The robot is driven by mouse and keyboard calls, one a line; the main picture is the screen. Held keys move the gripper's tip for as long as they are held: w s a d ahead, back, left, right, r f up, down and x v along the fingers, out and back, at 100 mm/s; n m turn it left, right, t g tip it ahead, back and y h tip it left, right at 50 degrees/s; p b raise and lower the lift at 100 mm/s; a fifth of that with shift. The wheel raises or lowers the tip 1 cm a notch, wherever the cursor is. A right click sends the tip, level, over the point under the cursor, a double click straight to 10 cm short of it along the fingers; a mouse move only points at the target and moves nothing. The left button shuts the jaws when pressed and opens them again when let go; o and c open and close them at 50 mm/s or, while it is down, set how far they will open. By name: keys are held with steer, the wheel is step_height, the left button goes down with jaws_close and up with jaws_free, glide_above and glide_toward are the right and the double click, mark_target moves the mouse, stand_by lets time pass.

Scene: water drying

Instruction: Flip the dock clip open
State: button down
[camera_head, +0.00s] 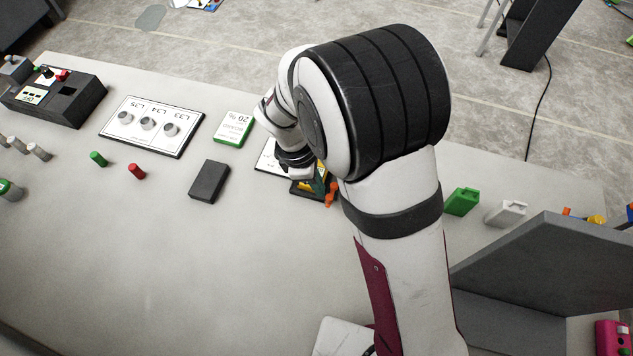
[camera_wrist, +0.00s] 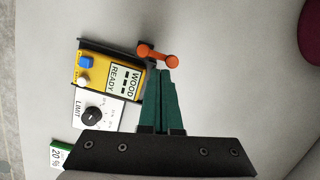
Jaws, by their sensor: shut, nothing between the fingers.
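The orange dock clip (camera_wrist: 158,55) is a short bar with two rounded ends. It lies at the edge of the dark dock (camera_wrist: 149,73), beside the yellow WOOD READY meter (camera_wrist: 108,77) with its blue and white knobs. In the head view the orange clip (camera_head: 331,194) shows by my arm, which hides most of the meter and dock. My gripper (camera_wrist: 161,76) is shut and empty. Its green fingers point at the clip, with the tips just short of its bar in the wrist view; I cannot tell whether they touch.
A white LIMIT dial card (camera_wrist: 95,111) lies next to the meter. A green-white 20% box (camera_head: 233,128), a black box (camera_head: 209,181) and a three-knob panel (camera_head: 153,126) stand to the left. Green (camera_head: 462,202) and white (camera_head: 506,213) blocks stand right. The front left table is clear.

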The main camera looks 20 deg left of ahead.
steer(key=s+a+r, duration=0.2)
steer(key=a+r, duration=0.4)
steer(key=r, duration=0.3)
steer(key=shift+s+r, duration=0.25)
steer(key=shift+r, duration=0.1)
steer(key=d+r+m+g+y, duration=0.1)
steer(key=d+r+m, duration=0.3)
steer(key=d+m, duration=0.45)
steer(key=s+d+r+m+y, duration=0.1)
steer(key=s+d+m+y, duration=0.2)
steer(key=s+d+m, duration=1.1)
steer(key=m, duration=0.3)
steer(key=shift+r+m+y, duration=0.2)
steer(key=shift+m+y, duration=0.1)
steer(key=shift+m, duration=0.05)
